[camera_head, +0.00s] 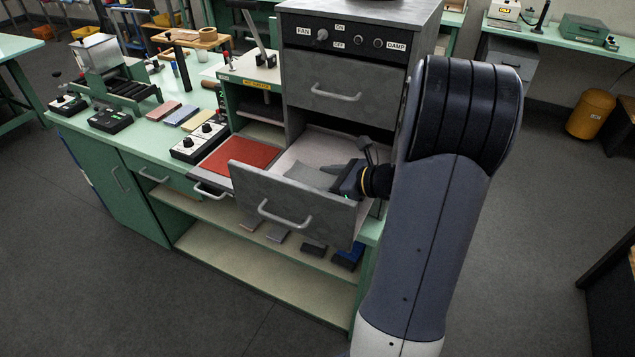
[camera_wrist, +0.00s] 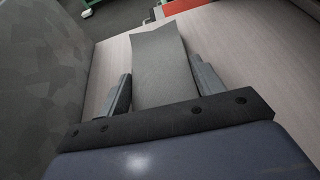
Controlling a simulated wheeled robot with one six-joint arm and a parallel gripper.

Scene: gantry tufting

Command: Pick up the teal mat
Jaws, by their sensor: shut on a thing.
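A thin mat (camera_head: 312,177) lies in or just above the open drawer of the grey cabinet. It looks grey rather than clearly teal in both views. My gripper (camera_head: 342,181) reaches into this drawer from the right and is shut on the mat's near end. In the wrist view the mat (camera_wrist: 160,55) runs between the two fingers of my gripper (camera_wrist: 163,80), with its far end reaching out beyond them and slightly bent. I cannot tell whether the mat touches the drawer floor. Its gripped end is partly hidden by my gripper.
The open drawer's front panel (camera_head: 290,203) stands close in front of my gripper. A red pad (camera_head: 240,156) lies in a pulled-out tray to the left. The closed drawer (camera_head: 342,88) is above. Several small slabs lie on the green bench (camera_head: 145,133) and lower shelf.

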